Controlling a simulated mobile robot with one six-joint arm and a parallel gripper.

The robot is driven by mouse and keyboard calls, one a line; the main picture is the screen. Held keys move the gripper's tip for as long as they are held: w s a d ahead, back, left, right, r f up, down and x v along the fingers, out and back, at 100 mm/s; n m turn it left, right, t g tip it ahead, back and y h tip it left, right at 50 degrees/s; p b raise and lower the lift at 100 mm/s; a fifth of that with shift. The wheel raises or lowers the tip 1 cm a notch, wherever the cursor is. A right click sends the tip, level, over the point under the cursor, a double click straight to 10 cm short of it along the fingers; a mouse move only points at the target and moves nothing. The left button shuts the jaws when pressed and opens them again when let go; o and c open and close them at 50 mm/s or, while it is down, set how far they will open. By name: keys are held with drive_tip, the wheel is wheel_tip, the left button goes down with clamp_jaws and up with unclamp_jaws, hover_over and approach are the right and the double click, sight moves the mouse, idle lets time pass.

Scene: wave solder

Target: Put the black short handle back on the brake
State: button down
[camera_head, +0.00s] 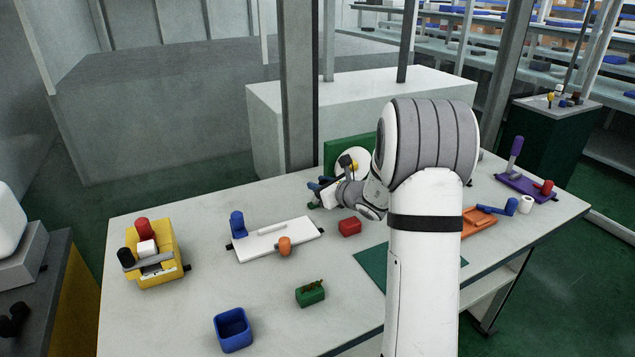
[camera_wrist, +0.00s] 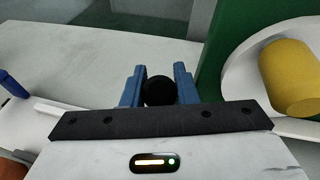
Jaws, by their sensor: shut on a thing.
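My gripper (camera_head: 321,190) (camera_wrist: 158,88) is shut, with its blue fingers on either side of a black round-ended handle (camera_wrist: 160,91). Only the handle's rounded end shows in the wrist view; its length is hidden. In the head view the fingers are above the back of the table, left of a green panel (camera_head: 336,152) carrying a white disc (camera_head: 345,156). The disc has a yellow knob, which shows large at the right of the wrist view (camera_wrist: 291,78). I cannot tell for sure which fixture is the brake.
A white plate (camera_head: 262,243) with blue and orange knobs and a red block (camera_head: 349,227) lie in front. A yellow fixture (camera_head: 168,262) stands left. A blue open box (camera_head: 233,330) and a green block (camera_head: 310,293) are nearer. Orange (camera_head: 477,224) and purple (camera_head: 522,187) fixtures stand right.

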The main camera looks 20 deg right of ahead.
drive_tip(key=shift+w+a+r, duration=0.1)
drive_tip(key=c, duration=1.3)
unclamp_jaws()
drive_tip(key=shift+c, duration=0.2)
drive_tip(key=shift+o, duration=1)
drive_tip(key=v, duration=0.7)
drive_tip(key=shift+s, duration=0.4)
drive_tip(key=shift+c, duration=0.2)
